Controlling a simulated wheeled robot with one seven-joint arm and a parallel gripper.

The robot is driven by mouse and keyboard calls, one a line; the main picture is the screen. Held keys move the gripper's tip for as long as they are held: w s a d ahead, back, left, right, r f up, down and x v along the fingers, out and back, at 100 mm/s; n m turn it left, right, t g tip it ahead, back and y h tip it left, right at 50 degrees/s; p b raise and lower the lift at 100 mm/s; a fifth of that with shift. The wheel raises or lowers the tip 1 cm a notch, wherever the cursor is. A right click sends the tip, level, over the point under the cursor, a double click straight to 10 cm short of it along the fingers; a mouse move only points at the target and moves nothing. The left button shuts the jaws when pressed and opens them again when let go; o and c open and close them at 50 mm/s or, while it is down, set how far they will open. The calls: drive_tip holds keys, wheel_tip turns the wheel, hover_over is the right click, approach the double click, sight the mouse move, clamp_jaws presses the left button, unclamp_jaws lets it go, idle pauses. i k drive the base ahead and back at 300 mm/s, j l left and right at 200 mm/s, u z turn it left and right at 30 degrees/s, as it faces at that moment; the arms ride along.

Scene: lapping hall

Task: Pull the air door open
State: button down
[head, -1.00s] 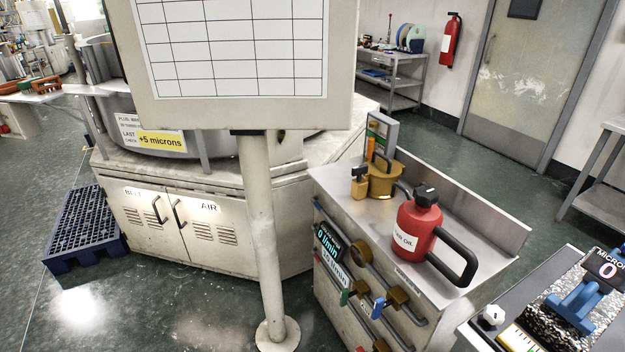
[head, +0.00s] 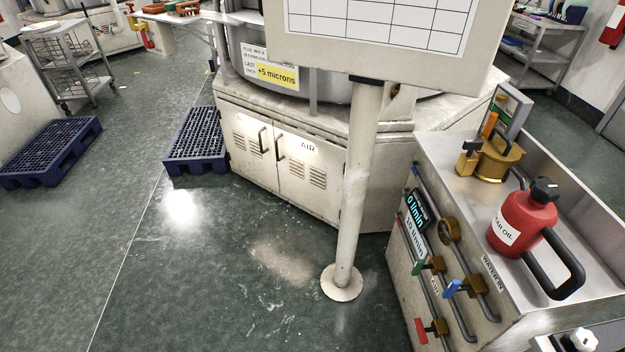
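The air door (head: 310,172) is the right one of two pale cabinet doors in the base of the round machine, in the middle of the head view. It carries the label AIR, louvre slots and a dark bar handle (head: 279,148) near its left edge. It looks shut, flush with the left door (head: 248,146), which has its own dark handle. A white post stands in front and to the right of it. My gripper is not in view.
The post (head: 354,200) with its round foot holds a chart board (head: 390,30). A steel-topped cart (head: 400,275) with valves and a red oil can (head: 520,222) stands at right. Blue pallets (head: 198,140) (head: 50,155) lie left. The floor before the doors is clear.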

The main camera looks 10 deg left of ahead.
sight(311, 168)
drive_tip(key=i+j+u, duration=0.4)
drive_tip(key=i+j, duration=1.8)
drive_tip(key=i, duration=0.35)
drive_tip(key=i+j+u, duration=0.15)
drive_tip(key=i, duration=0.35)
